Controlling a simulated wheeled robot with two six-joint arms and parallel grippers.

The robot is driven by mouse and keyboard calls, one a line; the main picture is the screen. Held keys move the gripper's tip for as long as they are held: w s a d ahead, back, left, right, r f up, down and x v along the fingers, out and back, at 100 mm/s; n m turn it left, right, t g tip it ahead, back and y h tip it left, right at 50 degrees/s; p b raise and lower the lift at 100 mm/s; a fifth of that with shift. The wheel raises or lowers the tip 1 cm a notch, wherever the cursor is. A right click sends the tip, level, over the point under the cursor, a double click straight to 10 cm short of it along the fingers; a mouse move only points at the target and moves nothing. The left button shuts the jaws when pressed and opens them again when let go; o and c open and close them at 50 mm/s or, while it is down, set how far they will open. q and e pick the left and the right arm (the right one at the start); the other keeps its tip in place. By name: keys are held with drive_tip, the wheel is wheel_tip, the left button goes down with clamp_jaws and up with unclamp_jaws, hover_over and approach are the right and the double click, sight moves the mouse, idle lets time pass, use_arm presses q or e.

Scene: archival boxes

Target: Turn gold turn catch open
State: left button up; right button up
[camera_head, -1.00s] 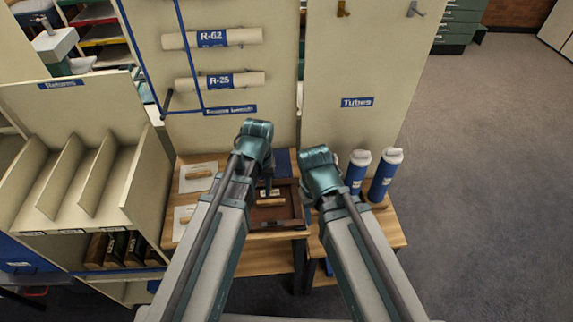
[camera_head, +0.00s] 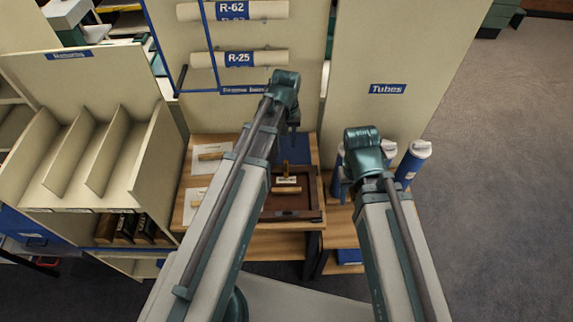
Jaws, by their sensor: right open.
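A dark brown wooden tray or frame (camera_head: 312,215) lies on the wooden table, with a pale wooden bar across it. A small gold upright piece (camera_head: 286,168), likely the turn catch, shows at its back part above a small white label (camera_head: 287,181). Its turned position is too small to tell. My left gripper (camera_head: 294,124) points down above and behind the tray, apart from the gold piece; its fingers are too small to read. My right gripper (camera_head: 342,188) is open, right of the tray and near the blue tubes, mostly hidden by its own wrist.
Blue tubes with white caps (camera_head: 413,162) stand right of the tray. White sheets with wooden bars (camera_head: 203,158) lie left of it. A divided beige rack (camera_head: 75,205) stands at the left. Tall beige panels, one with rolls R-62 and R-25 (camera_head: 268,58), rise behind.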

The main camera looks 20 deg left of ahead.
sight(286, 165)
use_arm(q)
wheel_tip(286, 165, down, 12)
drive_tip(key=b, duration=1.1)
drive_tip(key=shift+r, duration=0.1)
clamp_jaws()
